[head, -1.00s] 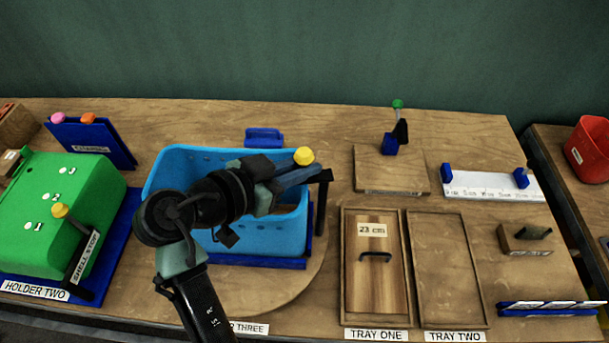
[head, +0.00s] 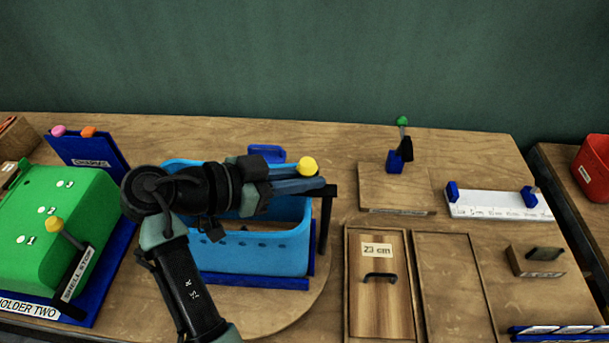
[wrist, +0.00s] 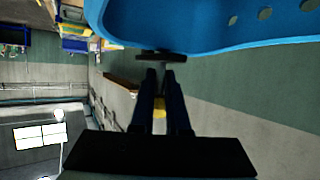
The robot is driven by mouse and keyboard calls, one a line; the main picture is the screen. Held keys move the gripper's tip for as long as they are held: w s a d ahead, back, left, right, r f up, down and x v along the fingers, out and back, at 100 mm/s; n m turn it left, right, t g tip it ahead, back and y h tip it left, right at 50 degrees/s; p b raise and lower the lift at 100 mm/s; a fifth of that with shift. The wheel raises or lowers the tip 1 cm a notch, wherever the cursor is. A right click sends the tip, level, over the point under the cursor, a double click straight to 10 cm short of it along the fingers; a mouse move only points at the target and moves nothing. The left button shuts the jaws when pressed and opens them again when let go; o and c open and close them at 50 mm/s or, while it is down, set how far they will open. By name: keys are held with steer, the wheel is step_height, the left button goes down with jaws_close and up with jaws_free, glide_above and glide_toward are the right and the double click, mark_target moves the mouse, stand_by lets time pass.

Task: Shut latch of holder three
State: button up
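Holder three is the light blue bin (head: 250,255) on a dark blue base on a round wooden board. At its right end stands the latch: a black post (head: 325,222) with a yellow knob (head: 307,166) by its top. My gripper (head: 318,185) is beside the latch, its fingers lying just in front of and below the knob and pointing to the post. In the wrist view the fingers (wrist: 161,75) are parted by a narrow gap. Yellow shows between them, and a dark bar (wrist: 160,57) crosses just past their tips. I cannot tell whether they touch the latch.
A green holder two (head: 60,215) stands at left with its own yellow-knobbed lever. Right of the latch are tray one, with a wooden lid (head: 380,300), and empty tray two (head: 455,285). A green-knobbed device (head: 402,150) stands behind them on a board.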

steer(key=o, duration=0.4)
steer(key=shift+w+d+r, duration=0.1)
steer(key=shift+d+r, duration=0.1)
steer(key=shift+r, duration=0.15)
steer(key=shift+o, duration=0.2)
steer(key=shift+f, duration=0.15)
steer(key=shift+s+a, duration=0.35)
steer(key=shift+a, duration=0.15)
steer(key=b+v, duration=0.1)
steer(key=v, duration=1.1)
steer(key=shift+d, duration=0.1)
